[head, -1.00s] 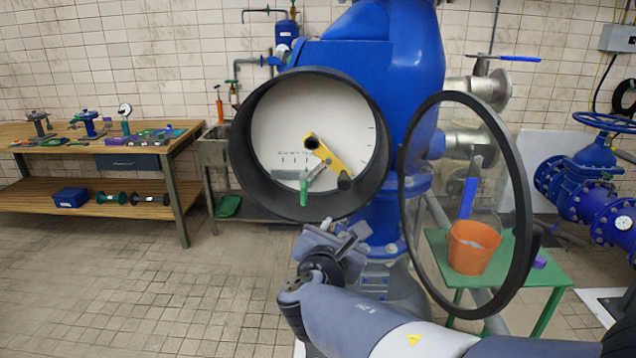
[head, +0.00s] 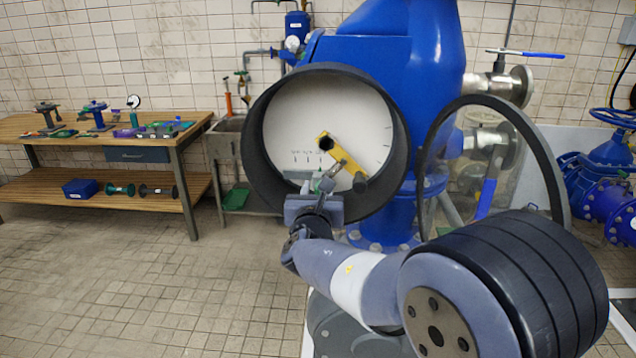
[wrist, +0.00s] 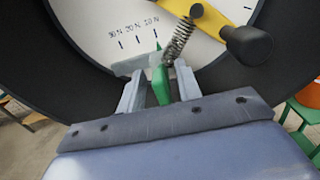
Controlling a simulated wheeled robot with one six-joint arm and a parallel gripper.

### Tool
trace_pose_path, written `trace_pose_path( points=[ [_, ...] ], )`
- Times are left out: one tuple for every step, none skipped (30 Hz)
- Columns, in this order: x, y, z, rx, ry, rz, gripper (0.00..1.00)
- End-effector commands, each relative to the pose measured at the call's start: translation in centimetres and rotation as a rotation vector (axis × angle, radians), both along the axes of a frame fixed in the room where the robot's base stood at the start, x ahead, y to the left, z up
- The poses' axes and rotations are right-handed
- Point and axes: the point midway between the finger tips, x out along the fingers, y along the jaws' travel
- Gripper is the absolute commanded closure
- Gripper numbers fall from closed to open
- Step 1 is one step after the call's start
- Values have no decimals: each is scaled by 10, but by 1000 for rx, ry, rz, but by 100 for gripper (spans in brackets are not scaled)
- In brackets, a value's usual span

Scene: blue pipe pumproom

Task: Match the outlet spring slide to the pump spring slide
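A round black housing (head: 262,160) with a white dial is open in front of me. On the dial are a yellow lever (wrist: 200,12) with a black knob (wrist: 248,45), a coil spring (wrist: 180,40) and a grey slide (wrist: 130,65) with a green tab (wrist: 161,85). The slide's green tip is close to the 10 N mark of a 10, 20, 30 N scale. My gripper (wrist: 158,88) is open, one finger on each side of the green tab, with gaps visible. In the head view my gripper (head: 318,196) hides most of the slide. No label shows which spring slide this is.
The housing's round cover (head: 548,150) stands open at the right, near my arm. A blue pump body (head: 375,60) is behind the housing. A workbench (head: 60,128) with tools stands at the left, and the floor there is clear.

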Motion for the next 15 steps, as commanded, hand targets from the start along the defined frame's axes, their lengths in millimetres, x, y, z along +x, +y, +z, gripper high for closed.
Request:
trace_pose_path(
  points=[
    [6,0,1,-1,1,-1,67],
    [8,0,1,-1,1,-1,67],
    [10,-1,1,-1,1,-1,67],
    [12,-1,1,0,1,-1,67],
    [13,-1,1,0,0,-1,67],
    [15,-1,0,0,0,-1,67],
    [15,-1,0,0,1,-1,67],
    [16,-1,0,0,1,0,67],
    [16,-1,0,0,1,0,67],
    [16,-1,0,0,1,0,67],
    [16,-1,0,0,1,0,67],
    [16,-1,0,0,1,0,67],
    [16,-1,0,0,1,0,67],
    [16,-1,0,0,0,0,67],
    [16,-1,0,0,0,0,68]
  ],
)
